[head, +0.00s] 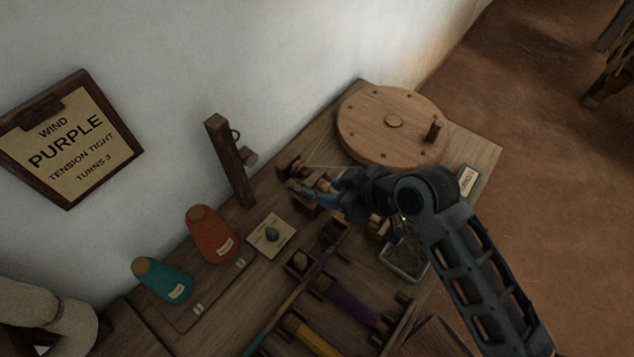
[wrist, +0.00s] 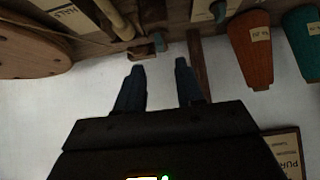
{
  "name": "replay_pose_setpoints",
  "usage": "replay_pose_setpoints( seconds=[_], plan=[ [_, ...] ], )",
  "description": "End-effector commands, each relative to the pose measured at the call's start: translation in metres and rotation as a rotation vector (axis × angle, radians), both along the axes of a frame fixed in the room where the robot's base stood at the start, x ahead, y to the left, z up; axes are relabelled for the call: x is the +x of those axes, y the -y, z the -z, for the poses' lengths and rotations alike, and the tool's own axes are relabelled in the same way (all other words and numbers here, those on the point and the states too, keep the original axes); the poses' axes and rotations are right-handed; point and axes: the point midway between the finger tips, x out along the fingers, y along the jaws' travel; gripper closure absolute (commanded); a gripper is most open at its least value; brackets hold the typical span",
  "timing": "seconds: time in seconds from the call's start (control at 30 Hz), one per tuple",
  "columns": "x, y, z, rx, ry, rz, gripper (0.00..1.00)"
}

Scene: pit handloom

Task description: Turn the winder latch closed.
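The wooden winder has a round wheel (head: 390,125) with a dark peg handle at the back right; part of the wheel also shows in the wrist view (wrist: 30,45). A spindle assembly (head: 292,168) stands left of the wheel, partly covered by my gripper. In the wrist view a small wooden block (wrist: 143,50) with a dark knob-like piece (wrist: 160,42) lies just beyond my fingertips. I cannot tell for certain which piece is the latch or its angle. My gripper (wrist: 159,67) is open and empty, its fingers apart with the pale wall behind them.
A dark post (head: 230,160) rises left of the spindle, close to the fingers. Orange (head: 211,234) and teal (head: 162,280) yarn cones stand on the left. A bobbin rack (head: 325,300) and a grey tray (head: 405,255) lie nearer. A sign (head: 72,140) hangs on the wall.

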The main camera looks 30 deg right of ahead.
Motion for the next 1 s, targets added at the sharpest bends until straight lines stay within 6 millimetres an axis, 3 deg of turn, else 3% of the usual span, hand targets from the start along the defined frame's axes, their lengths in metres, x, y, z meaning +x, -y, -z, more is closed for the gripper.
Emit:
replay_pose_setpoints(
  seconds=[0.53,0.93,1.0],
  plan=[
    [0.046,-0.015,0.049,0.000,-0.003,-0.002,0.63],
    [0.052,-0.017,0.055,-0.001,-0.002,-0.001,0.63],
    [0.052,-0.017,0.055,-0.001,-0.002,-0.001,0.69]
  ],
)
